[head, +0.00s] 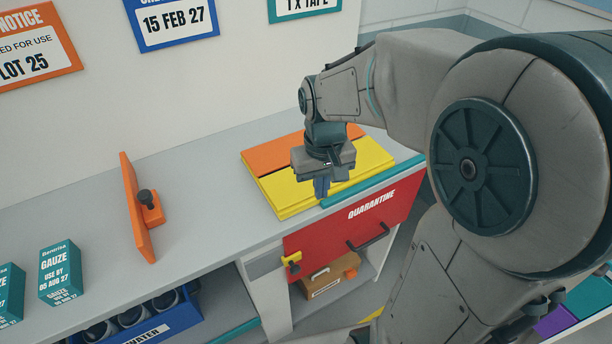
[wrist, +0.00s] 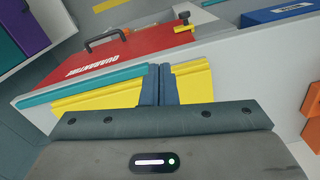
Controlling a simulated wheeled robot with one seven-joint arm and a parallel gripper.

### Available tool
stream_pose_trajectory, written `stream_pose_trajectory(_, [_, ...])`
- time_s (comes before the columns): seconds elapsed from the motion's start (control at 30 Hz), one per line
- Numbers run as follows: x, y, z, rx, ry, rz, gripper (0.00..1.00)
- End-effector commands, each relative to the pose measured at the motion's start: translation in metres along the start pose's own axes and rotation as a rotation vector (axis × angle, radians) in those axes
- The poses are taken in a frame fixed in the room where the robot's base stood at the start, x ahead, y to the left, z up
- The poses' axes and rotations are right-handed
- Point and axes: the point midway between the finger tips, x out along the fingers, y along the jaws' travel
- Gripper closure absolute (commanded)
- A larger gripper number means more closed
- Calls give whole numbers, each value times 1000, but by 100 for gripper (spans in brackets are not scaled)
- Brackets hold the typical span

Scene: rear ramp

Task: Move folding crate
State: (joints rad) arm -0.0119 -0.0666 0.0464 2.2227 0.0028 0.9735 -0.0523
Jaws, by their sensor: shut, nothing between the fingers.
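A flat yellow and orange slab, seemingly the folding crate folded down (head: 287,192), lies on the grey counter near its front edge. Its yellow edge also shows in the wrist view (wrist: 100,98), on both sides of my fingers. My gripper (head: 321,188) points down over the crate's yellow part, with its fingers together and nothing between them. The fingers (wrist: 162,84) show closed in the wrist view too. I cannot tell whether the fingertips touch the crate. My gripper hides part of the crate's middle.
A teal strip (head: 375,182) runs along the counter edge above a red QUARANTINE panel (head: 335,237) with a black handle. An orange upright plate with a knob (head: 136,208) and gauze boxes (head: 60,272) stand to the left. The counter between plate and crate is clear.

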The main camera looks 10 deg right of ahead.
Motion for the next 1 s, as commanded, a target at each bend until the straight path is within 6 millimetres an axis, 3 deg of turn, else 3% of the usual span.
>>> stream_pose_trajectory(0.27, [30, 1, -2, -2, -18, -2, 100])
stream_pose_trajectory(0.63, [108, 1, -1, -1, -19, -2, 100])
stream_pose_trajectory(0.8, [105, 1, -25, -1, -13, -2, 100])
stream_pose_trajectory(1.0, [105, 1, -40, -1, -12, -1, 100])
